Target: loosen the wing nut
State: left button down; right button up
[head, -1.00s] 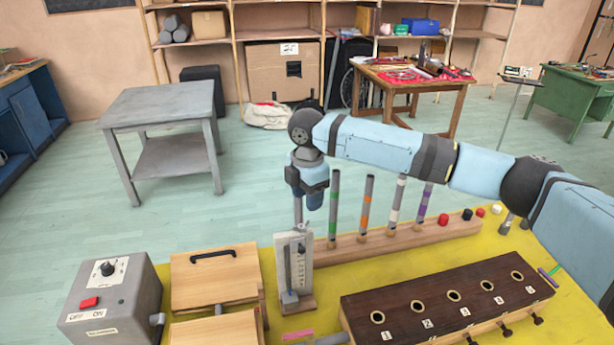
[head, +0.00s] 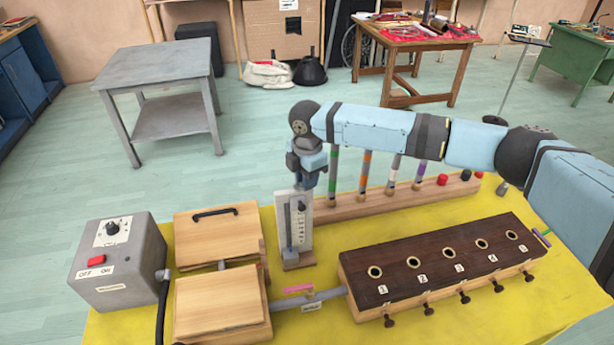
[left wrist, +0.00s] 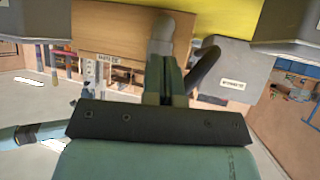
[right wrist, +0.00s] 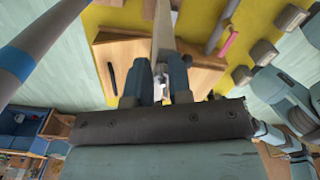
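An upright pale gauge plate (head: 293,220) with a printed scale and a dark knob (head: 301,207) stands on a small wooden foot on the yellow table. I cannot make out a wing nut for certain. My right gripper (head: 306,188) is at the plate's top, and its fingertips are hard to see there. In the right wrist view, my right gripper (right wrist: 160,82) has its fingers apart, with a small whitish piece between them. My left gripper (left wrist: 165,78) shows only in the left wrist view, its fingers together, facing a wooden box and a grey cylinder (left wrist: 162,35).
Left of the plate are wooden flap boxes (head: 222,300) and a grey switch box (head: 120,260). Behind the plate stands a wooden rail (head: 400,203) with banded rods. At right lies a long dark-topped block (head: 440,262) with numbered holes and front pegs.

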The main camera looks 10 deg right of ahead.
grip_shut()
pick_arm(q)
jog(key=shift+r+p, duration=0.55)
jog(key=shift+p, duration=0.05)
pick_arm(e)
jog(key=shift+w+a+r+n, duration=0.1)
jog(key=shift+r+n, duration=0.05)
jog(key=shift+n, duration=0.75)
pick_arm(q)
jog(key=shift+r, duration=0.25)
pick_arm(e)
jog(key=shift+w+n, duration=0.2)
jog(key=shift+n, duration=0.9)
pick_arm(q)
jog(key=shift+r+p, duration=0.4)
jog(key=shift+p, duration=0.25)
pick_arm(e)
jog(key=n, duration=0.4)
jog(key=shift+w+a, duration=0.15)
jog(key=shift+a, duration=0.1)
pick_arm(q)
jog(key=shift+r, duration=0.3)
pick_arm(e)
jog(key=n, duration=0.4)
jog(key=shift+w+a, duration=0.1)
jog(key=shift+a, duration=0.15)
